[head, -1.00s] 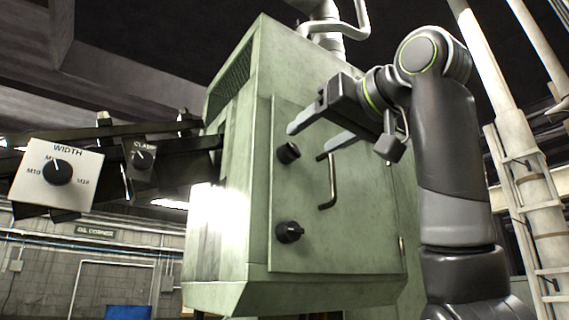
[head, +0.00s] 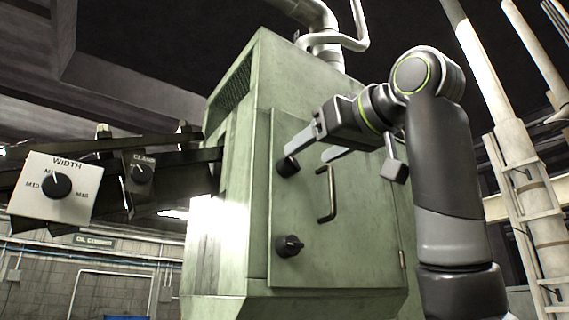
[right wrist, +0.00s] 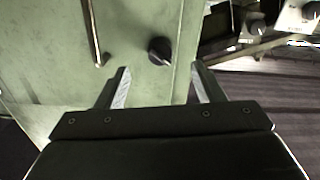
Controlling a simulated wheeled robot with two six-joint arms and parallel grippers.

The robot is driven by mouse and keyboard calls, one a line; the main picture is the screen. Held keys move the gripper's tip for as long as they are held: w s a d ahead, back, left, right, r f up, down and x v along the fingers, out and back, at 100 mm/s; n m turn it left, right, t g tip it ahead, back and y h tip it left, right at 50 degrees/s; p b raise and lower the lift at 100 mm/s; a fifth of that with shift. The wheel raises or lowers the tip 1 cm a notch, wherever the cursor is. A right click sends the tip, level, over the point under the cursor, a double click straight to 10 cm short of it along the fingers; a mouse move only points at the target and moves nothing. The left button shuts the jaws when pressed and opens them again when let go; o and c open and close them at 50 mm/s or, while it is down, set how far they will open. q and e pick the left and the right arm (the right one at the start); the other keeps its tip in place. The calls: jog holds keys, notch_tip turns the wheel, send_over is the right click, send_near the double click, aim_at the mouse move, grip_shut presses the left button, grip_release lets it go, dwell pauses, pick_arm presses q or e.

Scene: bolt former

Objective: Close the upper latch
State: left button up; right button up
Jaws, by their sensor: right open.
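The upper latch (head: 287,166) is a black round knob on the upper left of the green cabinet door (head: 345,255). It also shows in the right wrist view (right wrist: 159,51), just beyond the fingertips and between their lines. My right gripper (head: 306,153) is open, with one finger near the upper latch and the other to its right. In the right wrist view the gripper (right wrist: 160,80) is empty. In the head view I cannot tell whether a finger touches the latch. The lower latch (head: 289,246) is a similar black knob below. My left gripper is not in view.
A bent door handle (head: 328,194) stands out right of the upper latch and also shows in the right wrist view (right wrist: 94,35). A WIDTH dial panel (head: 56,188) and a CLAMP dial (head: 141,172) sit on dark arms left of the cabinet.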

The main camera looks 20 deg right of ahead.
aim_at(294, 163)
jog(key=p+x, duration=0.2)
jog(key=x, duration=0.4)
jog(key=shift+w, duration=0.1)
jog(key=shift+m, duration=1.9)
jog(key=shift+s+d+f+m+b, duration=0.15)
jog(key=shift+s+m+b, duration=0.1)
jog(key=shift+m+b, duration=0.25)
jog(key=shift+w+m+b, duration=0.15)
jog(key=shift+m+b, duration=0.25)
jog(key=shift+m, duration=1)
